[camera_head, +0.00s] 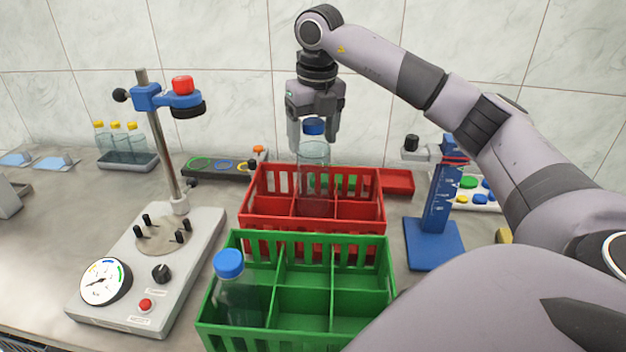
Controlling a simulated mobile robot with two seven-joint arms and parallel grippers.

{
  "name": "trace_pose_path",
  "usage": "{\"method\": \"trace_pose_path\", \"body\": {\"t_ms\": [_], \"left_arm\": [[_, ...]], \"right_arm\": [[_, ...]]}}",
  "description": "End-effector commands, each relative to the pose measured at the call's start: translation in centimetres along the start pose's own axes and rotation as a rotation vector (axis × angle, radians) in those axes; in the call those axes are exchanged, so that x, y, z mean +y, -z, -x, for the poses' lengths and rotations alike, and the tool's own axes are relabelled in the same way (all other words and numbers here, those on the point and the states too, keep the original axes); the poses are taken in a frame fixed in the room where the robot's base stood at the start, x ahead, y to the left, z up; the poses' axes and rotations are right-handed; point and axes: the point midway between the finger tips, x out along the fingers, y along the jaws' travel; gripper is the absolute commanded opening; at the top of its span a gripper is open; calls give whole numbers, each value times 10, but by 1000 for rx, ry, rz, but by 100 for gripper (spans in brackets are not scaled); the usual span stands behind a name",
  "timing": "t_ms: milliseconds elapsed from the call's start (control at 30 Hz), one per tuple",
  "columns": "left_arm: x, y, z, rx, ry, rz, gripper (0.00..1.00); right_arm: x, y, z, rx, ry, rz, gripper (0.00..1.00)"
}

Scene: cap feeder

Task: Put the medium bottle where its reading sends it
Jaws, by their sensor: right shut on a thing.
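My right gripper (314,137) points down above the red crate (262,224), shut on a clear bottle with a blue cap (313,165). The bottle is upright and its lower part reaches into the crate's middle column. I cannot tell whether it touches the crate floor. A similar blue-capped bottle (238,295) stands in the front left compartment of the green crate (330,322). The torque tester at left has a round dial (105,281) with coloured arcs; its needle is too small to read surely. My left gripper is out of view.
The tester's post carries a blue arm with a red knob (182,84). A blue height gauge (434,225) stands right of the crates. Yellow-capped bottles (116,140) sit in a rack at back left. A red tray (397,182) lies behind. My right arm covers the right side.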

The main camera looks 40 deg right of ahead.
Motion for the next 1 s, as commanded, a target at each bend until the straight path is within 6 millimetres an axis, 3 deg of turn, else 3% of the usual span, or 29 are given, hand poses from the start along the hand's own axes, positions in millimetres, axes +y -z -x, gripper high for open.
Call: {"method": "trace_pose_path", "body": {"t_ms": [200,433,633,1000], "left_arm": [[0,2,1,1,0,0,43],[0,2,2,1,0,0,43],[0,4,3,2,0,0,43],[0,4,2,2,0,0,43]], "right_arm": [[0,5,-42,-1,-1,-1,0],[0,7,-60,-1,-1,0,0],[0,11,-89,-1,-1,-1,0],[0,11,-96,-4,-2,-1,0]]}}
